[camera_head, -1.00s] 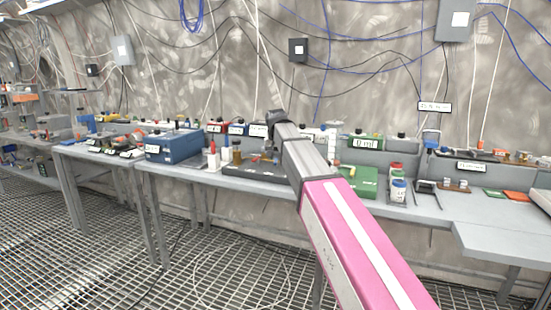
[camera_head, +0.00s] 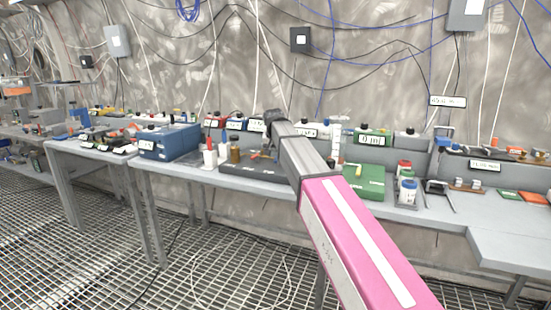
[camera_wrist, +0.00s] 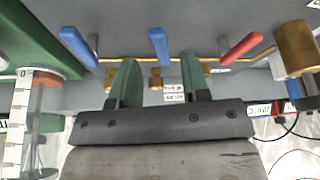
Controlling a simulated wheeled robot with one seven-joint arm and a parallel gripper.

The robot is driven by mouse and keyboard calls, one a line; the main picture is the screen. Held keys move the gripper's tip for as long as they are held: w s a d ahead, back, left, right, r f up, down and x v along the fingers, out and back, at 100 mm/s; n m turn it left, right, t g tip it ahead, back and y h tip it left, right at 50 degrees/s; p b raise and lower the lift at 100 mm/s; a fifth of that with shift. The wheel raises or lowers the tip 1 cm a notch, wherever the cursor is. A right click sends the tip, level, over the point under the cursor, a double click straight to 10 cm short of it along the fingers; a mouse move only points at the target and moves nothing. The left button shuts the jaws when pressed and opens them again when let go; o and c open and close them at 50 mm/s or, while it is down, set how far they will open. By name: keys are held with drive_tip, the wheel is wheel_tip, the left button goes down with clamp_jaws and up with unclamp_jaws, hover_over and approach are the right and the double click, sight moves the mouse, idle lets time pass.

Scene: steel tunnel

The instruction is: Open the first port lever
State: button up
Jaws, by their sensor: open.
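In the wrist view three levers stick out in a row: a blue lever at the left (camera_wrist: 79,46), a blue lever in the middle (camera_wrist: 159,46) and a red lever at the right (camera_wrist: 241,48). Brass fittings, one of them the middle fitting (camera_wrist: 156,78), sit along a thin brass line under them. My gripper (camera_wrist: 160,68) is open and its two green fingers point at the middle blue lever, one to each side. Nothing is held. I cannot tell which lever is the first port. In the head view my arm hides the gripper and the levers cannot be made out.
A large brass cylinder (camera_wrist: 296,48) stands right of the levers, and a graduated clear tube (camera_wrist: 17,125) stands at the left.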

sight(276, 159)
drive_tip(key=shift+x, duration=1.6)
clamp_jaws()
drive_tip(key=shift+w+a+m+h, duration=0.1)
drive_tip(key=shift+a+m+h, duration=0.25)
drive_tip(key=shift+m, duration=0.55)
drive_tip(key=shift+a+m+h, duration=0.35)
drive_tip(key=shift+m, duration=0.55)
unclamp_jaws()
